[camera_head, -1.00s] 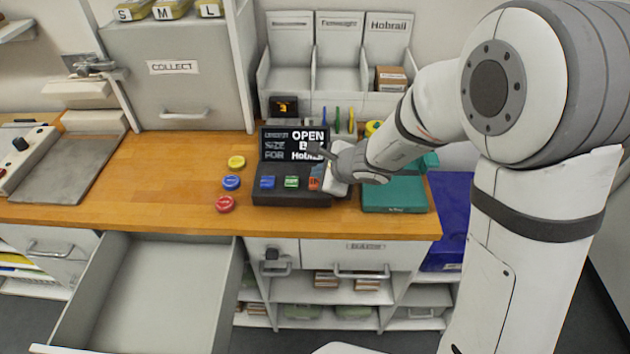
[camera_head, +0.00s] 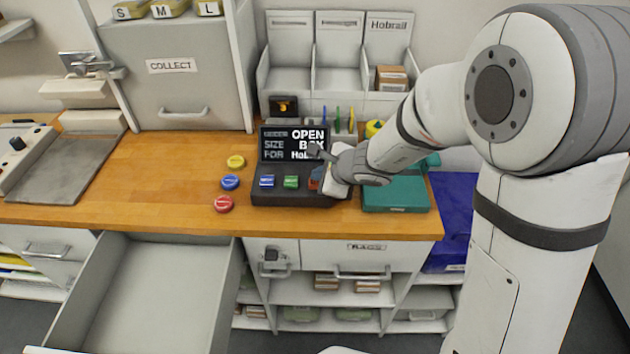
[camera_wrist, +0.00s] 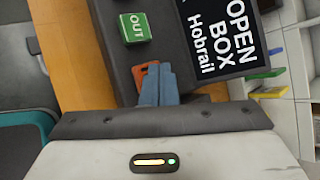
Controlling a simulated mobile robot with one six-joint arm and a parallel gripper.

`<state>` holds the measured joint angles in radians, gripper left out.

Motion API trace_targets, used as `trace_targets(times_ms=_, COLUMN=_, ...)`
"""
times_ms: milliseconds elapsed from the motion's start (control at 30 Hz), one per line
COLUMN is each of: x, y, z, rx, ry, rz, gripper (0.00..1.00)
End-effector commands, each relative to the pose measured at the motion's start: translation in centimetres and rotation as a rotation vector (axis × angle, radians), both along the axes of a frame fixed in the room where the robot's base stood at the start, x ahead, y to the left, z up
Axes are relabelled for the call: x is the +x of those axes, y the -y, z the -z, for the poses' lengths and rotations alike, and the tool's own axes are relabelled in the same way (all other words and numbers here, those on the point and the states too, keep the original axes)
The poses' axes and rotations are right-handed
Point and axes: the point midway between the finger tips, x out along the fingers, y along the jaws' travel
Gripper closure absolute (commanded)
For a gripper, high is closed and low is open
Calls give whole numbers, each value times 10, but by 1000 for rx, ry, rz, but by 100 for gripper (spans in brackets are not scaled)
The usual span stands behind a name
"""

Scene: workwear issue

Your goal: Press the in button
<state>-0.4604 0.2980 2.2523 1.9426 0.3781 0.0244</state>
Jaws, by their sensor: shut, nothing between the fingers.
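The dark button console (camera_head: 285,199) stands on the wooden counter with a blue button (camera_head: 267,181), a green button (camera_head: 291,182) and an orange-red button (camera_head: 314,185) in a row. In the wrist view the green button (camera_wrist: 136,28) reads OUT. The orange button (camera_wrist: 142,72) is partly hidden behind my fingers, and its label cannot be read. The blue button's label is too small to read. My gripper (camera_wrist: 160,72) is shut and empty, with its fingertips at the orange button; I cannot tell whether they touch it.
The console screen (camera_head: 307,146) shows OPEN BOX and Hobrail. Loose yellow (camera_head: 236,162), blue (camera_head: 230,182) and red (camera_head: 223,204) discs lie left of the console. A teal box (camera_head: 396,195) sits to its right. An open drawer (camera_head: 236,285) juts out at lower left. The counter's left middle is clear.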

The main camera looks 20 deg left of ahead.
Motion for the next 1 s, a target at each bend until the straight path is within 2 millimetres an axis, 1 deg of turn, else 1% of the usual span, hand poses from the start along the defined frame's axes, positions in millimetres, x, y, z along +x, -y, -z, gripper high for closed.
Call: trace_targets(times_ms=1000, x=0, y=0, z=9, rx=-1, ry=0, rz=-1, gripper=100)
